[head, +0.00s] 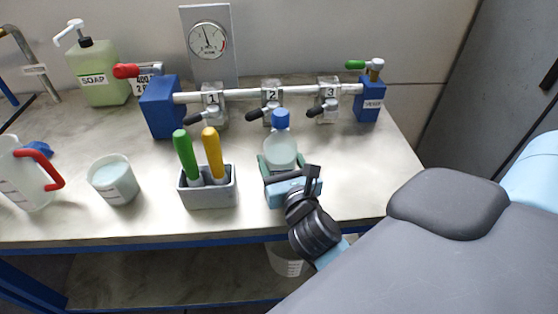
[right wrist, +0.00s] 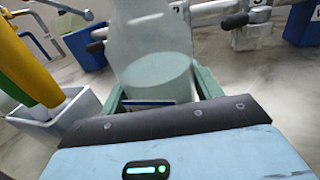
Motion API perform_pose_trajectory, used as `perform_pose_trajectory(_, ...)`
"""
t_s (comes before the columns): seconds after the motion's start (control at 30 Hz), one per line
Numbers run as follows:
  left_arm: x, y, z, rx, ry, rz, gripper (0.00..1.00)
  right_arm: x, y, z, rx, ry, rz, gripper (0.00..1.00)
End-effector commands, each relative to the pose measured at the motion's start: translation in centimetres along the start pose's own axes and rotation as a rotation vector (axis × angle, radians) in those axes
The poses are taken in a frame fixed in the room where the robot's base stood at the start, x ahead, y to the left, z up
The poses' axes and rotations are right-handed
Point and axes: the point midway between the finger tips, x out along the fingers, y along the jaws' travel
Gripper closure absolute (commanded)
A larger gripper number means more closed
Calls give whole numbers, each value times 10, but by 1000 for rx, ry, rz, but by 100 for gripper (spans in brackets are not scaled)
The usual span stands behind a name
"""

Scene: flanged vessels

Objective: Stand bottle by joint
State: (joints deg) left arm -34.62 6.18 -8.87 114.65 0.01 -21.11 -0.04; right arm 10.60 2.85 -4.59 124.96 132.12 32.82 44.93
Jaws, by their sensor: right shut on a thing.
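A clear bottle (head: 281,152) with a blue cap and pale liquid is upright in front of joint 2 (head: 272,105) on the pipe. My right gripper (head: 281,168) is shut on the bottle, its green fingers on either side of the body. In the right wrist view the bottle (right wrist: 155,75) shows between the fingers (right wrist: 165,95); its cap is out of the picture. The gripper hides its base, so I cannot tell whether it touches the bench. Joint 1 (head: 213,101) and joint 3 (head: 328,96) flank joint 2. My left gripper is not in view.
A grey holder (head: 208,195) with green and yellow-handled tools stands just left of the bottle. Further left are a beaker (head: 114,180) and a red-handled jug (head: 22,178). A soap bottle (head: 101,75) stands behind. Black valve handles project from the pipe. The bench's right end is clear.

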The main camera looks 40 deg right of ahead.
Motion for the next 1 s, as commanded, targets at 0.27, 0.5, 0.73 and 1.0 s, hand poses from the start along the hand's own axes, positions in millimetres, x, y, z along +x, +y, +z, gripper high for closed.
perform_pose_trajectory(0.27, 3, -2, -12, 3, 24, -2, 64, 0, 0, 2, 0, -5, 0, 72)
perform_pose_trajectory(0.5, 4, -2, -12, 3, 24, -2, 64, 0, 0, -1, 0, -3, 0, 17)
perform_pose_trajectory(0.73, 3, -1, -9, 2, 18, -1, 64, 0, 0, -1, 0, -2, 0, 15)
perform_pose_trajectory(1.0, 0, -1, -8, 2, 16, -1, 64, 0, 3, 2, 0, -2, 0, 15)
